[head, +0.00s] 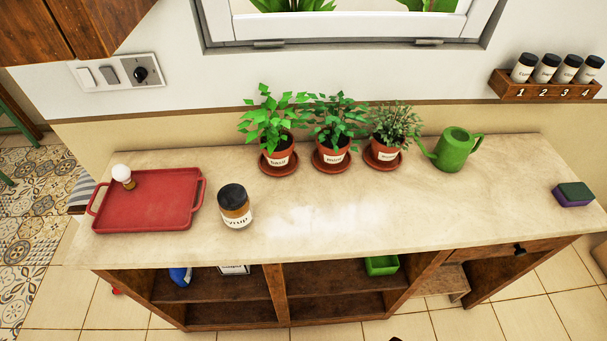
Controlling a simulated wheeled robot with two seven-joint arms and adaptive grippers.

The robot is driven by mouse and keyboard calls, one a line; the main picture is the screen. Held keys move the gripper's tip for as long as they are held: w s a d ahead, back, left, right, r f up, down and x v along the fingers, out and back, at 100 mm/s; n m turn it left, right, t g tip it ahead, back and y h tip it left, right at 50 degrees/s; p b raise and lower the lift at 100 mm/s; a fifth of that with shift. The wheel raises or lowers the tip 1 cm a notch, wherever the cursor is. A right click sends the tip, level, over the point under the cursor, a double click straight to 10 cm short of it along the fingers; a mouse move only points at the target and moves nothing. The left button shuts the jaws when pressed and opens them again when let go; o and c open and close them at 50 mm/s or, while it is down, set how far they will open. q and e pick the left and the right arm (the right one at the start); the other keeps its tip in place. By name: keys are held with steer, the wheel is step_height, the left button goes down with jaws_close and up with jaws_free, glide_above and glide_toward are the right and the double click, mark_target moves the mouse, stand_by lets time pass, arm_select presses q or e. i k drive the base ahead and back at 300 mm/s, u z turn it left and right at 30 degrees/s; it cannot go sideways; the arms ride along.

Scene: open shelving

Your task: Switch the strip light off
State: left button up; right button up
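A white switch panel (118,73) is on the wall at the upper left, under the wooden cabinet. It has a white rocker switch (86,77), a grey rocker switch (108,72) and a black round knob (141,74). I cannot tell which of these belongs to the strip light. No strip light shows in the head view. Neither of my grippers can be made out.
A counter (330,220) stands below the panel. A red tray (150,212) with a white-topped object (121,173), a syrup jar (235,207), several potted herbs, a green watering can (455,148) and a sponge (573,195) are on it. A wooden cabinet (75,25) hangs above the panel.

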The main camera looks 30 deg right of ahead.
mark_target(108, 73)
steer(key=z, duration=1.15)
steer(key=i, duration=0.35)
steer(key=u, duration=1.35)
